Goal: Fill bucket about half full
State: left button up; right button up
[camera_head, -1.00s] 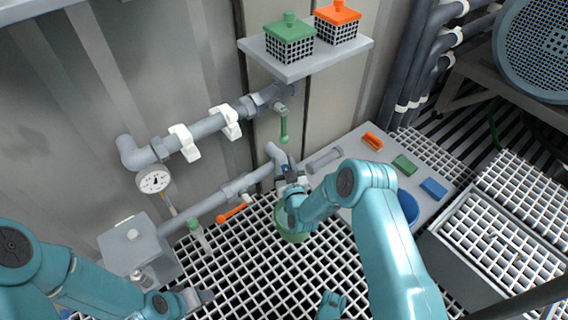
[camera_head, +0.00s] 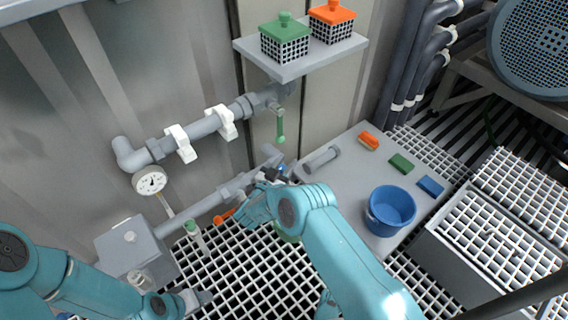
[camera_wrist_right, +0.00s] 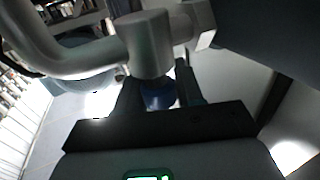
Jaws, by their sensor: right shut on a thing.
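The right gripper (camera_head: 272,176) is at the lower grey pipe by the wall, shut on a small blue handle (camera_wrist_right: 158,97), which shows between its fingers in the right wrist view. A grey pipe elbow (camera_wrist_right: 148,45) is close in front of the fingers there. A green bucket (camera_head: 286,236) stands on the grating below, mostly hidden behind my right arm; its inside and any water level cannot be seen. A blue bucket (camera_head: 391,208) stands upright on the grey bench. The left gripper (camera_head: 203,298) hangs low over the grating, away from the pipes; its jaw opening is unclear.
An orange lever (camera_head: 224,216) sits on the lower pipe. Sponges (camera_head: 401,163) lie on the bench (camera_head: 345,178). A grey box (camera_head: 136,248) stands at left. A shelf (camera_head: 300,61) holds two lidded baskets.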

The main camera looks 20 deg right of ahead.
jog(key=shift+s+m+g+h, duration=0.15)
jog(key=shift+m+g+h, duration=0.8)
jog(key=shift+g, duration=0.25)
jog(key=shift+d+m+g, duration=0.1)
jog(key=shift+m+g, duration=0.15)
jog(key=shift+g, duration=0.05)
jog(key=o, duration=1)
jog(key=shift+c, duration=0.2)
jog(key=shift+s, duration=0.1)
